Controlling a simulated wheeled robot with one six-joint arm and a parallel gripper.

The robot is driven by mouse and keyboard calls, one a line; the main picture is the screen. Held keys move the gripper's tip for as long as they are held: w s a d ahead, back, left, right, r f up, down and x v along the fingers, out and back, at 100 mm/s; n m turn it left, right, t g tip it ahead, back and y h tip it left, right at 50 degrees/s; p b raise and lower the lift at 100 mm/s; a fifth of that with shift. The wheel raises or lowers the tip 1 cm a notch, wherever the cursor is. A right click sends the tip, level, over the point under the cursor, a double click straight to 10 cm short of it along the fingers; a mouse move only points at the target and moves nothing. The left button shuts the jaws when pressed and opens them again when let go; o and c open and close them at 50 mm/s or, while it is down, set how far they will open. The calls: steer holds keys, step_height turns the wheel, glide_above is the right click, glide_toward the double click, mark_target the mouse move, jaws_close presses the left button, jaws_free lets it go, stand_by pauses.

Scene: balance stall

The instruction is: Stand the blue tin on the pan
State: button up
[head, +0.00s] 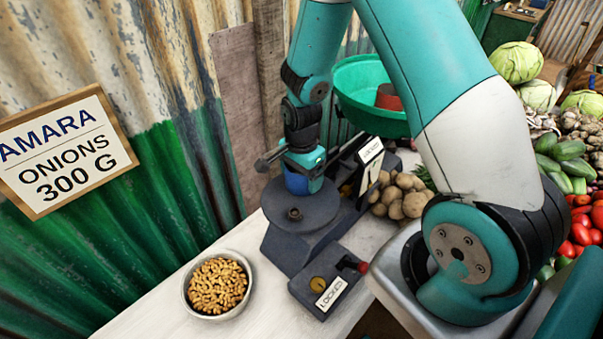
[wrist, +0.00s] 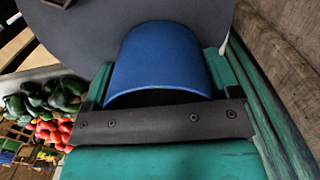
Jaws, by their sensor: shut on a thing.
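The blue tin (head: 296,184) is held in my gripper (head: 304,172), over the back part of the dark round pan (head: 312,220) of the balance. In the wrist view the tin (wrist: 160,62) fills the space between the two teal fingers, with the dark pan surface (wrist: 75,28) beyond it. The gripper is shut on the tin. I cannot tell whether the tin's bottom touches the pan. A small dark knob-like piece (head: 294,214) sits on the pan in front of the tin.
A green bowl (head: 352,78) with a reddish-brown object (head: 388,97) is behind the balance. A bowl of peanuts (head: 218,286) stands on the white table at front left. A small dark box with a red knob (head: 328,284) is in front; potatoes (head: 402,196) lie to the right.

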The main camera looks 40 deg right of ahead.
steer(key=shift+f, duration=0.2)
steer(key=o, duration=0.8)
steer(key=shift+r, duration=0.15)
step_height(320, 180, up, 13)
steer(key=b, duration=0.2)
steer(key=s+a+r+n+y, duration=0.1)
steer(key=s+a+r+n, duration=0.2)
steer(key=s+a+n, duration=0.2)
steer(key=s+a+r+n+y, duration=0.1)
steer(key=s+a+r+n, duration=0.3)
steer(key=s+a+n, duration=0.2)
steer(key=s+a+r+n+y, duration=0.2)
steer(key=s+a+n, duration=0.4)
steer(key=s+n, duration=0.3)
steer(key=shift+a+r+n, duration=0.1)
steer(key=shift+r+n, duration=0.25)
steer(key=shift+n, duration=0.4)
steer(key=shift+r+n, duration=0.3)
steer(key=shift+n, duration=0.45)
